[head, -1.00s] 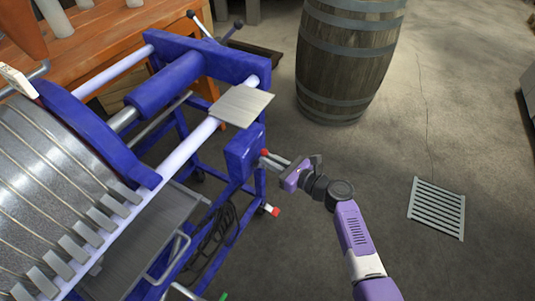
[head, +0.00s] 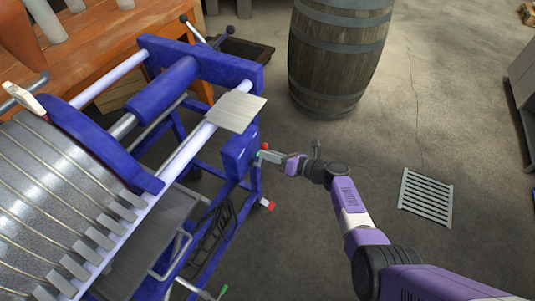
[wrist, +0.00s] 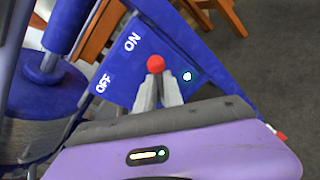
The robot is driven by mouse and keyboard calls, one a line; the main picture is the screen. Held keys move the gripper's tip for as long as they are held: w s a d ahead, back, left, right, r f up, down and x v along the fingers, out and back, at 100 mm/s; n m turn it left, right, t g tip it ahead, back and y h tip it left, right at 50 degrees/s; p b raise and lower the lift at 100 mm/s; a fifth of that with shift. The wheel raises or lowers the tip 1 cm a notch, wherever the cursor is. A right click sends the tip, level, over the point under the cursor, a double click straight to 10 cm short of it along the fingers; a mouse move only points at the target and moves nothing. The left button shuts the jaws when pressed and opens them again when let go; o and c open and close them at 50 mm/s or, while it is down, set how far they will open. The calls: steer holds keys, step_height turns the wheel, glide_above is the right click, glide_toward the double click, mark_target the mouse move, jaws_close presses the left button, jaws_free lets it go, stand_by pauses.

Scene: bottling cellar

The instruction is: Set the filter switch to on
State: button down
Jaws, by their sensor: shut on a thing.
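The filter's blue switch box (head: 238,156) is at the end of the blue filter frame. In the wrist view its face (wrist: 118,77) carries the white words ON and OFF. The switch's red-tipped lever (wrist: 155,64) shows between my fingertips, and its red tip also shows in the head view (head: 264,146). My gripper (wrist: 158,88) is shut on the lever; it reaches the box from the right in the head view (head: 269,156). The red tip appears nearer the ON word than OFF. A small pale lamp (wrist: 187,76) shows beside the lever. My fingers hide the lever's lower part.
The blue filter frame (head: 205,58) with its plates fills the left. A wooden barrel (head: 336,60) stands behind my gripper. A floor grate (head: 426,197) lies to the right. A red-tipped handle (head: 268,205) sticks out low on the frame. The floor between is clear.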

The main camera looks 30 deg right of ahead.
steer(key=shift+w+d+r, duration=0.1)
steer(key=shift+w+r, duration=0.2)
steer(key=shift+r, duration=0.15)
steer(key=c, duration=1.5)
jaws_free()
steer(key=shift+f, duration=0.1)
steer(key=shift+s+f, duration=0.1)
steer(key=shift+f, duration=0.05)
steer(key=p+v, duration=0.1)
steer(key=v, duration=0.6)
steer(key=shift+s+d+p, duration=0.15)
steer(key=shift+s+p, duration=0.2)
steer(key=shift+s, duration=0.05)
